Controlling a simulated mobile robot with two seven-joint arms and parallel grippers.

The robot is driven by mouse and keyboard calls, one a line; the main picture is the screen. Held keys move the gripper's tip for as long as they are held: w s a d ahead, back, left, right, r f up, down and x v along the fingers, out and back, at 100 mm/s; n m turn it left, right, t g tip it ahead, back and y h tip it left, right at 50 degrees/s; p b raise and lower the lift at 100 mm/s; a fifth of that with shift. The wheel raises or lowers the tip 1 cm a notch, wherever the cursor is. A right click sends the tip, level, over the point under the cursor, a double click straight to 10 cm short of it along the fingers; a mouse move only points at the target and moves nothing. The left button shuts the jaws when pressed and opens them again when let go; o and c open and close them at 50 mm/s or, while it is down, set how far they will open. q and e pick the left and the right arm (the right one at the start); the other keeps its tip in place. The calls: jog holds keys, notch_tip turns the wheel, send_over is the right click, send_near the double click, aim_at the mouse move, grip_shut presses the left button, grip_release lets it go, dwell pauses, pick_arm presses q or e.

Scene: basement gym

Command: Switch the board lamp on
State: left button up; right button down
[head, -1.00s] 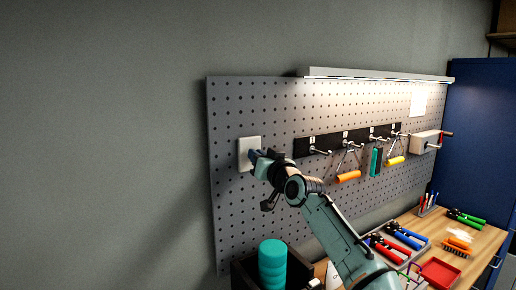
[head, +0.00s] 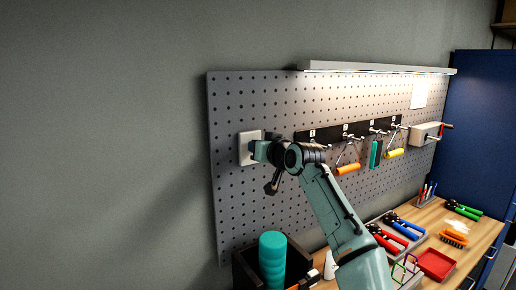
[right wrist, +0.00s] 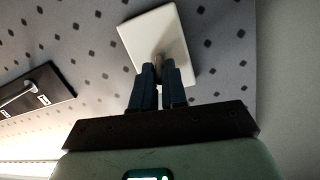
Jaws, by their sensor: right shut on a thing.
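The board lamp (head: 380,68) is a long grey bar along the top of the pegboard (head: 240,210). Its underside glows and light falls on the upper right of the board. A white switch plate (head: 244,148) is on the board's left side; it also shows in the right wrist view (right wrist: 138,32). My right gripper (head: 256,150) is at the plate. In the right wrist view its dark fingers (right wrist: 160,74) are shut on the small switch lever (right wrist: 159,60), which stands out from the plate and is partly hidden between them. My left gripper is not in view.
A black tool rail (head: 330,134) with hooks and hanging tools is right of my gripper. Below are a dark box (head: 242,268) with a teal roll (head: 272,256) and a wooden bench (head: 470,252) with pliers and a red tray (head: 436,264). The wall at left is clear.

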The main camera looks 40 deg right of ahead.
jog(key=c, duration=1.2)
grip_release()
jog(key=shift+r, duration=0.1)
jog(key=shift+o, duration=0.2)
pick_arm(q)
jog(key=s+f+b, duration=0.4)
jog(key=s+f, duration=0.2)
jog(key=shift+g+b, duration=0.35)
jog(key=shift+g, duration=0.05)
pick_arm(e)
jog(key=v, duration=1.3)
jog(key=shift+s, duration=0.25)
